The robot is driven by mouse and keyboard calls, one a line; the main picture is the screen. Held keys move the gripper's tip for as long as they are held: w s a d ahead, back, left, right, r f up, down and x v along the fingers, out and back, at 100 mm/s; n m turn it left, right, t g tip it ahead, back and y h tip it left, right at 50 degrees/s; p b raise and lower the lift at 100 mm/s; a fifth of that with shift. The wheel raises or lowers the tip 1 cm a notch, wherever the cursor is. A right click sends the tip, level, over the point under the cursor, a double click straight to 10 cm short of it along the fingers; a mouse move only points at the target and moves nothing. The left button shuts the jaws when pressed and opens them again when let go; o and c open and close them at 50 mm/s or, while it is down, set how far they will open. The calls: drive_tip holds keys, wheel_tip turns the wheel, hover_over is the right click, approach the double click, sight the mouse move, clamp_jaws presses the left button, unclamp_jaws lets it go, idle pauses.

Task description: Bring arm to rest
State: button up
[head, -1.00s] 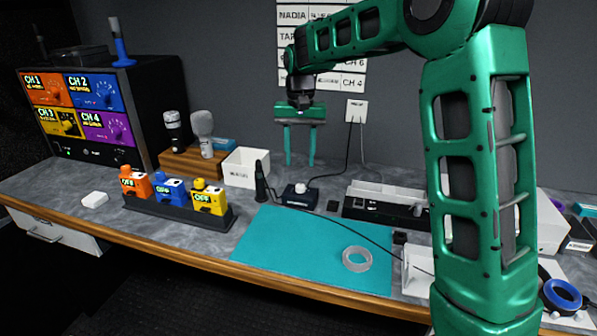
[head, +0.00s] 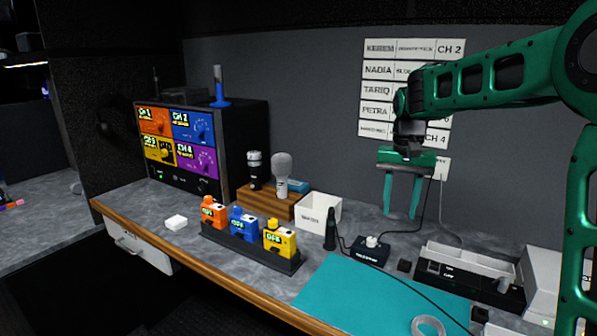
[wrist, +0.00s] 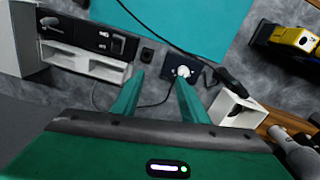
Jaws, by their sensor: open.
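My gripper (head: 402,214) is green and hangs from my raised green arm at the right of the head view. Its fingers point down and are apart, with nothing between them. It is above the back part of the counter, in front of the grey wall and below the name board (head: 412,88). In the wrist view my gripper (wrist: 155,84) also shows open and empty. A small black box with a white knob (head: 371,249) stands on the counter below it and shows near the fingertips in the wrist view (wrist: 183,72).
A teal mat (head: 372,294) with a tape roll (head: 428,326) covers the counter's front. A white bin (head: 318,211), a black microphone-like object (head: 330,229) and a rack of orange, blue and yellow packs (head: 250,253) stand left. A monitor (head: 179,143) stands farther left. A black-and-white unit (head: 470,275) stands right.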

drive_tip(key=s+d, duration=0.8)
drive_tip(key=s, duration=0.4)
drive_tip(key=s+d+f, duration=0.2)
drive_tip(key=s+f, duration=0.2)
drive_tip(key=s, duration=0.8)
drive_tip(key=s+d+f+m, duration=0.1)
drive_tip(key=s+f, duration=0.3)
drive_tip(key=s, duration=0.8)
drive_tip(key=shift+s+d+m+y, duration=0.25)
drive_tip(key=shift+d+m+y, duration=0.05)
drive_tip(key=shift+d, duration=0.3)
